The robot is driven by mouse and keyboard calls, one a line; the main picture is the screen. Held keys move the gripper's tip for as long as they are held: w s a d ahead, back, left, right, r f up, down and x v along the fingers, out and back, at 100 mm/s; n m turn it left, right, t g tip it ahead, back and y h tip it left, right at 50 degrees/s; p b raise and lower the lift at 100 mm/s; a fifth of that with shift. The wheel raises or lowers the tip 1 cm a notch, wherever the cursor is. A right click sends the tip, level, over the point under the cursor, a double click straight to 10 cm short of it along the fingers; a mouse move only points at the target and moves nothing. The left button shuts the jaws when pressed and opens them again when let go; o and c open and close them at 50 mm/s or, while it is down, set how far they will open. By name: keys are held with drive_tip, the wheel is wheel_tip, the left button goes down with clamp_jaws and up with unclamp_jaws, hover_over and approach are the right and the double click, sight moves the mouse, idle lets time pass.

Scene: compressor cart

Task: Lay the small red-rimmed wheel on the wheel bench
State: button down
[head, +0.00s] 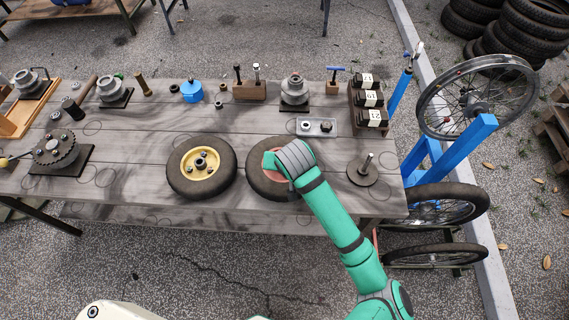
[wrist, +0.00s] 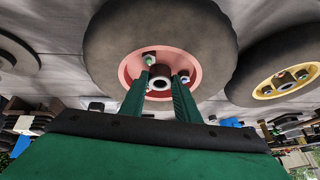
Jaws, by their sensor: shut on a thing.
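The small red-rimmed wheel (head: 258,184) lies flat, with its rim up, over the front part of the grey wooden bench (head: 120,200). My gripper (wrist: 164,78) is shut on the wheel's hub, one finger on each side of it. The red rim and black tyre fill the upper middle of the wrist view (wrist: 160,30). In the head view my green arm covers the wheel's right side and most of its rim. I cannot tell whether the tyre touches the bench top or is slightly above it.
A yellow-rimmed wheel (head: 201,173) lies close to the left. A disc with an upright spindle (head: 362,170) stands to the right. A grey tray (head: 316,127) and several tools lie behind. A blue stand (head: 463,150) with a spoked wheel is beyond the bench's right end.

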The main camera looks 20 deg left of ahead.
drive_tip(key=shift+f, duration=0.2)
drive_tip(key=c, duration=1.3)
unclamp_jaws()
drive_tip(key=shift+s+a+f, duration=0.1)
drive_tip(key=shift+c, duration=0.2)
